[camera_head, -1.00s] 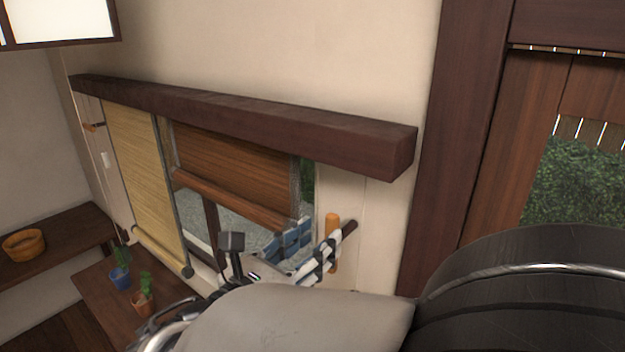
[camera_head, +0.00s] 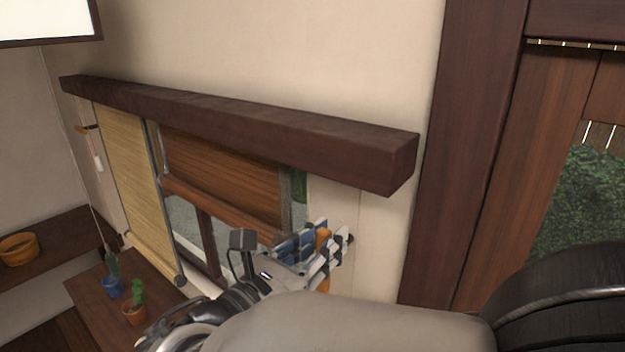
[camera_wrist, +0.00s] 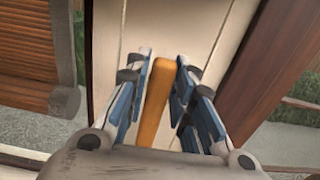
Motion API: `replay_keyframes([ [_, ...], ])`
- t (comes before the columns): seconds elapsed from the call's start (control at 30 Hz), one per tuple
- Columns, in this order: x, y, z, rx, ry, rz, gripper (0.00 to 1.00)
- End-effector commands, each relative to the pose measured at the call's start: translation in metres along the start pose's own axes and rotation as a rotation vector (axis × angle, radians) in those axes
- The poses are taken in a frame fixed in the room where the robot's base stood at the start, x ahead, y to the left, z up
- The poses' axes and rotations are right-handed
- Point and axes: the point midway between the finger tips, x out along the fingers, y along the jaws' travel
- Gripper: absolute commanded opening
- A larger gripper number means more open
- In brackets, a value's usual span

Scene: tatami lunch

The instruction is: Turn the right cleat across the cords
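The right cleat is an orange wooden bar (camera_wrist: 157,95) standing upright on the pale wall strip in the wrist view. It also shows between my fingers in the head view (camera_head: 322,239). My gripper (camera_wrist: 163,72) is open, with one blue-padded finger on each side of the bar. Thin lines that look like cords (camera_wrist: 213,40) run along the strip, roughly in line with the bar. The bar's lower end is hidden by my gripper.
A dark beam (camera_head: 240,125) runs above the window. A brown blind (camera_head: 222,178) and a lowered straw blind (camera_head: 135,185) hang left of my gripper. Potted plants (camera_head: 134,312) stand on a low table at lower left. A dark post (camera_head: 455,150) stands right.

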Motion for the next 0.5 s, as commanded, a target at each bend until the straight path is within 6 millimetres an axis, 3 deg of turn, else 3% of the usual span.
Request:
replay_keyframes([
  [0.27, 0.0000, 0.0000, -0.0001, 0.000, 0.000, 0.000, 0.01],
  [0.5, 0.0000, -0.0002, -0.0002, 0.003, 0.000, 0.000, 0.00],
])
